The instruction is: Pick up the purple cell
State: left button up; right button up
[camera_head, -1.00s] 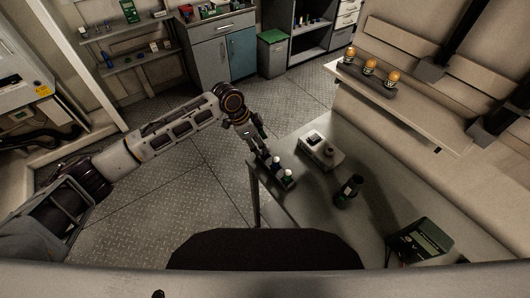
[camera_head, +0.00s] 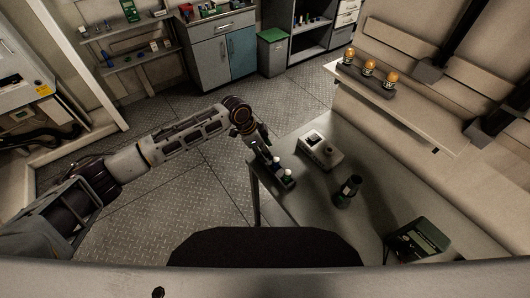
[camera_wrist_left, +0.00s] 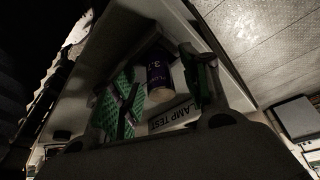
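The purple cell (camera_wrist_left: 158,76) shows in the left wrist view, with a pale end towards the camera. It lies between the two green-padded fingers of my left gripper (camera_wrist_left: 158,92). The gripper is open, with a visible gap on the left side of the cell; I cannot tell whether the right finger touches it. In the head view my left gripper (camera_head: 261,143) is low over the far left end of a small dark rack (camera_head: 286,183) on the table. The purple cell cannot be made out there. My right gripper is not in view.
Pale-topped cells (camera_head: 287,173) stand in the rack close to my gripper. A white box (camera_head: 318,150), a dark cylinder (camera_head: 347,190) and a green meter (camera_head: 418,240) stand on the grey table (camera_head: 310,215). A "LAMP TEST" label (camera_wrist_left: 196,122) shows beside the cell.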

pick_arm(q)
grip_shut()
jog(key=shift+r, duration=0.1)
jog(key=shift+r+b, duration=0.65)
jog(key=shift+r, duration=4.3)
